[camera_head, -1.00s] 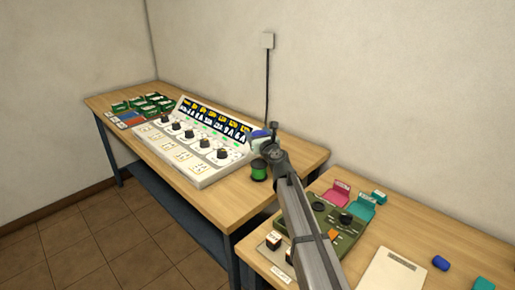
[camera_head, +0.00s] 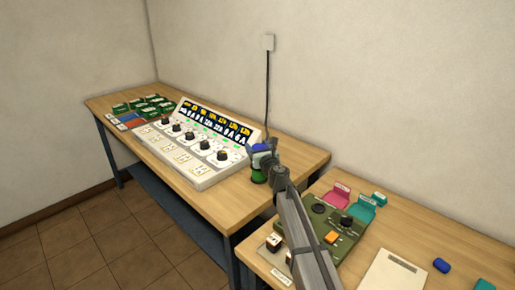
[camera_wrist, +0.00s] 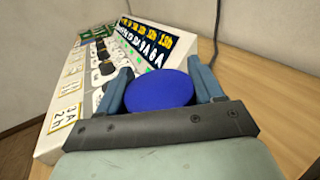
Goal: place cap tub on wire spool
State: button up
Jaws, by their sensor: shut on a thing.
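The cap tub, a blue round tub (camera_wrist: 160,94), sits between the two fingers of my gripper (camera_wrist: 161,82) in the wrist view. My gripper is shut on it. In the head view, the blue tub (camera_head: 260,148) and my gripper (camera_head: 262,159) are directly over the green wire spool (camera_head: 258,178), which stands near the front edge of the left bench. The fingers and tub cover most of the spool's top. I cannot tell whether the tub touches the spool. The spool is hidden in the wrist view.
A white sloped panel with dials (camera_head: 195,152) stands just left of the spool. Green boxes (camera_head: 145,104) sit at the bench's far left. The back right of the left bench is clear.

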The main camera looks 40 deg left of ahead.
jog(key=shift+f, duration=0.2)
jog(key=o, duration=1.1)
jog(key=shift+c, duration=0.2)
jog(key=shift+r, duration=0.2)
jog(key=v, duration=1.2)
